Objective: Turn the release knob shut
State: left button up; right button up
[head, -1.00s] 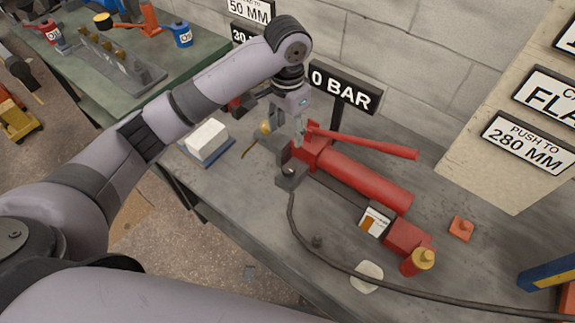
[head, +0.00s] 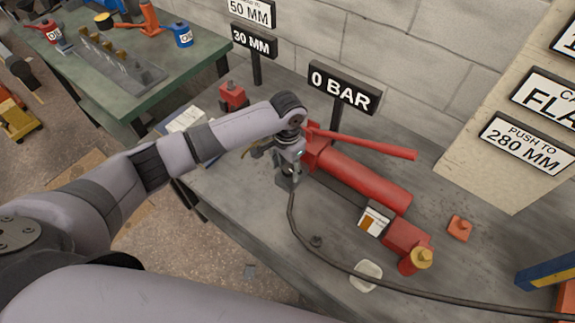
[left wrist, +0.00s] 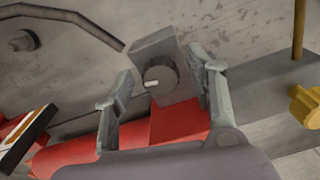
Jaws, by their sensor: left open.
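The release knob (left wrist: 160,73) is a dark round knob with a white mark, on the face of a grey block (left wrist: 150,46) at the end of the red hand pump (head: 365,180). My left gripper (left wrist: 162,66) is open, with one finger on each side of the knob in the left wrist view. I cannot tell whether the fingers touch it. In the head view the left gripper (head: 289,163) is over the pump's end and hides the knob. The pump's red lever (head: 365,145) points right. My right gripper is not in view.
A sign reading 0 BAR (head: 342,89) stands behind the pump. A dark hose (head: 340,262) runs from the block across the bench's front. A brass fitting (left wrist: 306,104) is beside the right finger. A small red block (head: 459,228) lies at right.

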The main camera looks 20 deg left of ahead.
pick_arm(q)
jog(key=shift+c, duration=0.6)
jog(key=c, duration=1)
